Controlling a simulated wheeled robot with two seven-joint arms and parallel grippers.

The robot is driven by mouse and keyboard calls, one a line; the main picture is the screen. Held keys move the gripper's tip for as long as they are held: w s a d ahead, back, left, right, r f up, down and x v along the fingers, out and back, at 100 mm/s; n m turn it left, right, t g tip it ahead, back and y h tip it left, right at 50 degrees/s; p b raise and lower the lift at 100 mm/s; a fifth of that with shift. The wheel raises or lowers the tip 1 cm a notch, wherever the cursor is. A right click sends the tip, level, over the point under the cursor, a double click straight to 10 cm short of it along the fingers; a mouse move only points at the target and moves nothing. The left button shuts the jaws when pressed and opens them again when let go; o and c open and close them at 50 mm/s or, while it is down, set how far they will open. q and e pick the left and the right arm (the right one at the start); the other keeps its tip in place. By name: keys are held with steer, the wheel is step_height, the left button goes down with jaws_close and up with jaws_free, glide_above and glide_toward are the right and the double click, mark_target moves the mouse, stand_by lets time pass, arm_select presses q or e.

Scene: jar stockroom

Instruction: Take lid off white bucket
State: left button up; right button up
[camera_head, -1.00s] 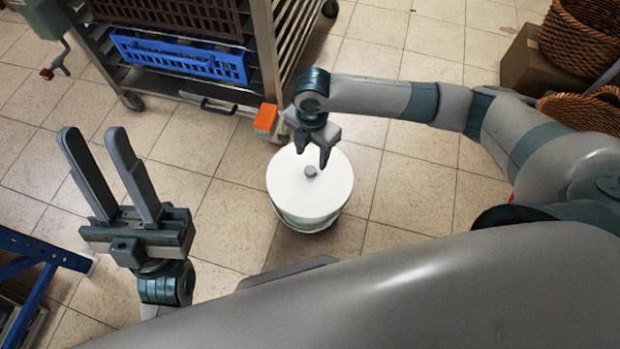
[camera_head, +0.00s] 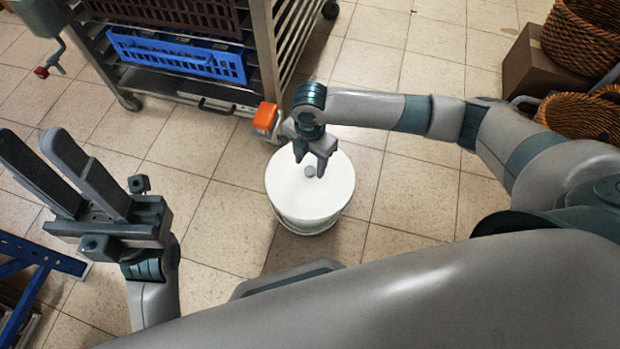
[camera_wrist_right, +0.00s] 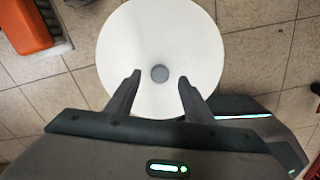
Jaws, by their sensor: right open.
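The white bucket (camera_head: 309,226) stands upright on the tiled floor in the middle of the head view. Its round white lid (camera_head: 330,196) sits on top, with a small grey knob (camera_head: 309,171) at the centre. My right gripper (camera_head: 311,165) is open, pointing down over the lid close to the knob. In the right wrist view, the knob (camera_wrist_right: 160,73) shows between the two open fingertips of the gripper (camera_wrist_right: 160,79); whether they are level with it I cannot tell. My left gripper (camera_head: 31,138) is open and empty at the left, away from the bucket.
A metal rack (camera_head: 265,50) with a blue crate (camera_head: 180,58) stands behind the bucket at the left. An orange object (camera_head: 266,116) is at its near corner. Wicker baskets (camera_head: 580,115) and a cardboard box (camera_head: 535,68) are at the right. Floor around the bucket is clear.

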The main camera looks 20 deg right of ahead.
mark_target(310, 175)
step_height(310, 175, down, 2)
steer(key=shift+f, duration=0.2)
stand_by(0.3)
jaws_close()
